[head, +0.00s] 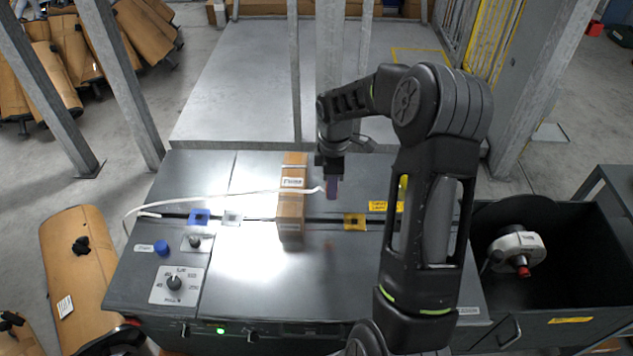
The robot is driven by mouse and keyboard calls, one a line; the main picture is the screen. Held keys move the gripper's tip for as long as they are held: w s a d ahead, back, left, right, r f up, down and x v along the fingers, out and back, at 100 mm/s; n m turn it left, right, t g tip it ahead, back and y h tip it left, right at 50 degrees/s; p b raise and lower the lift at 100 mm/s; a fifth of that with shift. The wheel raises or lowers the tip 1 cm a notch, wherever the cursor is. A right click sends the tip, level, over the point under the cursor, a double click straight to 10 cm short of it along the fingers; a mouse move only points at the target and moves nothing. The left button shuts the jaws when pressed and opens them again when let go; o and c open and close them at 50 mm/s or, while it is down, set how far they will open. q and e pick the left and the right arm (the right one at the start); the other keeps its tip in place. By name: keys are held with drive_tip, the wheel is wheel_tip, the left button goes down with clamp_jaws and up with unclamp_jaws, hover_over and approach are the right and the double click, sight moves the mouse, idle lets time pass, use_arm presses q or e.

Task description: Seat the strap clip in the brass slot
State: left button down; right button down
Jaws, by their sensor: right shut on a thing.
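My right gripper (331,176) hangs above the worktop, just right of the box. It is shut on a small purple piece, which looks like the strap clip (333,188). The white strap (222,195) runs from the left across the box and its end reaches this clip. The brass slot (354,221) is a yellow-brown square fitting in the worktop, lower and slightly right of the clip. The clip is apart from it. A blue slot (199,217) and a pale silver slot (231,218) lie left of the box. My left gripper is not in view.
The tall cardboard box (291,205) stands on the metal worktop (250,285), close left of my right gripper. A control dial (174,284) and blue button (161,247) are at left. A black bin (560,300) with a white strap tool (517,247) is at right.

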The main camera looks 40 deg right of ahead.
drive_tip(key=s+d+f+b, duration=0.2)
drive_tip(key=s+d+f, duration=0.2)
drive_tip(key=d+f, duration=0.1)
drive_tip(key=shift+s+d+b, duration=0.15)
drive_tip(key=shift+s+b, duration=0.1)
drive_tip(key=shift+b, duration=0.05)
drive_tip(key=shift+f, duration=0.15)
drive_tip(key=shift+f+b, duration=1.7)
drive_tip(key=shift+f, duration=0.65)
drive_tip(key=shift+f+b, duration=0.35)
drive_tip(key=shift+f, duration=0.1)
idle(0.6)
drive_tip(key=c, duration=1.1)
unclamp_jaws()
drive_tip(key=shift+c, duration=0.2)
wheel_tip(320, 180, up, 8)
